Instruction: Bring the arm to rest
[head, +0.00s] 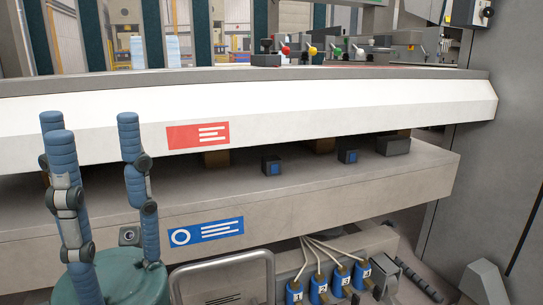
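My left gripper (95,135) is at the lower left of the head view. Its blue-grey jointed fingers point up and stand well apart, with nothing between them. Its round green-blue palm shows at the bottom of the picture. The gripper is in front of the panel bender, whose white beam (320,110) and beige lower beam (330,190) cross the view behind it. I cannot tell how far the fingers are from the beams. My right gripper is not in view.
A red label (198,135) is on the white beam and a blue label (206,232) on the lower one. Several numbered blue connectors (319,291) with pale cables are below. A grey metal frame (266,275) stands near the gripper. Levers with coloured knobs (312,51) are on top.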

